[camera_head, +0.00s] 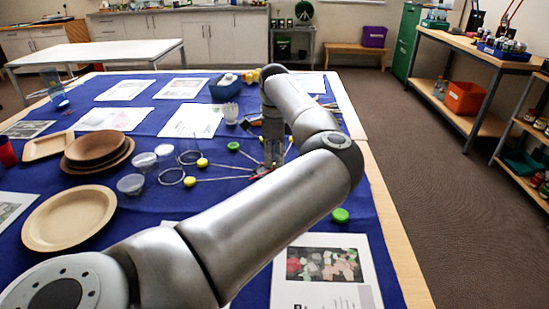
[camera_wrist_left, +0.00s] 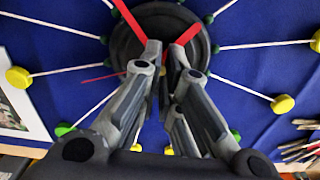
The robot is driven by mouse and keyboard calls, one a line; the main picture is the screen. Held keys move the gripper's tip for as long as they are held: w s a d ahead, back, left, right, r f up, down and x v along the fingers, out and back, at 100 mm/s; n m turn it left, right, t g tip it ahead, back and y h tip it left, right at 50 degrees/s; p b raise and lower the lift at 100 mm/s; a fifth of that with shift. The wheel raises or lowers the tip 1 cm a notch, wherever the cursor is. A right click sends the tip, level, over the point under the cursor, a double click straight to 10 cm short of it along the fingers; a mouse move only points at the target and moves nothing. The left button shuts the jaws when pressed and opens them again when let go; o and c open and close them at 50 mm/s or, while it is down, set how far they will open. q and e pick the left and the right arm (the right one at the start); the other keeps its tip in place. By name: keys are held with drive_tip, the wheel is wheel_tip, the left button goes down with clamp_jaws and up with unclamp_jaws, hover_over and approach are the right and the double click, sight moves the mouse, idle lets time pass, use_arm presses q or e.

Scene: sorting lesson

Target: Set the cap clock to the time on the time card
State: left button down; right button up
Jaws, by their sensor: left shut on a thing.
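The cap clock lies on the blue cloth, with white spokes running out to yellow and green caps. In the left wrist view its black round hub (camera_wrist_left: 126,48) shows with two broad red hands, one at upper left (camera_wrist_left: 130,18) and one at right (camera_wrist_left: 190,34), plus a thin red strip (camera_wrist_left: 100,77). My left gripper (camera_wrist_left: 165,52) is shut at the hub, on a red hand; its fingers hide which one. In the head view, my left gripper (camera_head: 274,158) points down at the clock, among a green cap (camera_head: 233,146) and yellow caps (camera_head: 202,162). I cannot tell which paper is the time card.
Brown plates (camera_head: 70,217), stacked bowls (camera_head: 97,148) and clear cups (camera_head: 131,184) stand left of the clock. A printed sheet (camera_head: 325,290) lies at the front right, near a green cap (camera_head: 340,215). A blue tub (camera_head: 225,88) and several papers lie farther back.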

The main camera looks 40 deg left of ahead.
use_arm(q)
drive_tip(key=shift+n, duration=0.5)
drive_tip(key=c, duration=1.5)
unclamp_jaws()
wheel_tip(320, 180, up, 12)
